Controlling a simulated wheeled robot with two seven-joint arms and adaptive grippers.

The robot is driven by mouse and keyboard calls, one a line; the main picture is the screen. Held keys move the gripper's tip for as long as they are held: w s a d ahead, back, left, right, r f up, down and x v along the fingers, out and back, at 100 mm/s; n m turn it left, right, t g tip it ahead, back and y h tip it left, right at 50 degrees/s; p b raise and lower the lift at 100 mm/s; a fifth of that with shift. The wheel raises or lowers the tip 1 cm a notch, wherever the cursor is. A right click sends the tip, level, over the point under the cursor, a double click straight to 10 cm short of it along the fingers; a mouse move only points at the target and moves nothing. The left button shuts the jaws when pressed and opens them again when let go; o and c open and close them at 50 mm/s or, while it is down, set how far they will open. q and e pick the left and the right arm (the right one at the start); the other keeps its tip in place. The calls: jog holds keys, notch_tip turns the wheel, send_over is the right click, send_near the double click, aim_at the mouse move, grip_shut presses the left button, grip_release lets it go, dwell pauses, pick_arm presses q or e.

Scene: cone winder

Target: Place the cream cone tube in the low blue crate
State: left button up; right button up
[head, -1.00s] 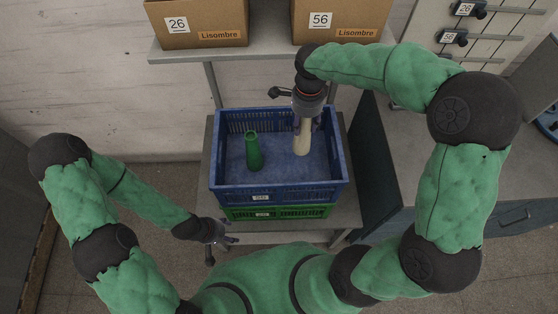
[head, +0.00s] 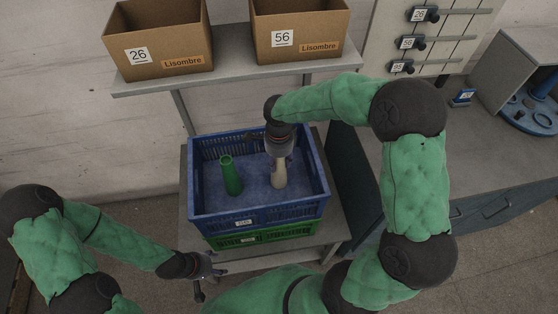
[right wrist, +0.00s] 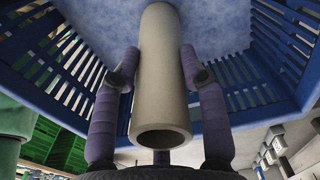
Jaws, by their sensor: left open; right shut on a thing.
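The cream cone tube (head: 279,174) is upright inside the blue crate (head: 258,216), right of its middle. My right gripper (head: 281,158) reaches down into the crate from above and is shut on the tube. In the right wrist view the tube (right wrist: 160,85) stands between the two fingers (right wrist: 160,70), its open end toward the camera and its far end at the crate floor; whether it touches the floor I cannot tell. My left gripper (head: 207,271) is open and empty, in front of the crate at lower left.
A green cone tube (head: 231,176) stands in the blue crate, left of the cream one. The blue crate sits on a green crate (head: 262,238) on a shelf. Cardboard boxes marked 26 (head: 159,40) and 56 (head: 300,30) stand on the upper shelf. A grey worktop is at right.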

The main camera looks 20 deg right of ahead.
jog(key=o, duration=1)
jog(key=shift+f, duration=0.1)
jog(key=shift+o, duration=0.2)
jog(key=shift+r, duration=0.2)
notch_tip(320, 180, up, 12)
jog(key=shift+f+p, duration=0.1)
jog(key=shift+p, duration=1.05)
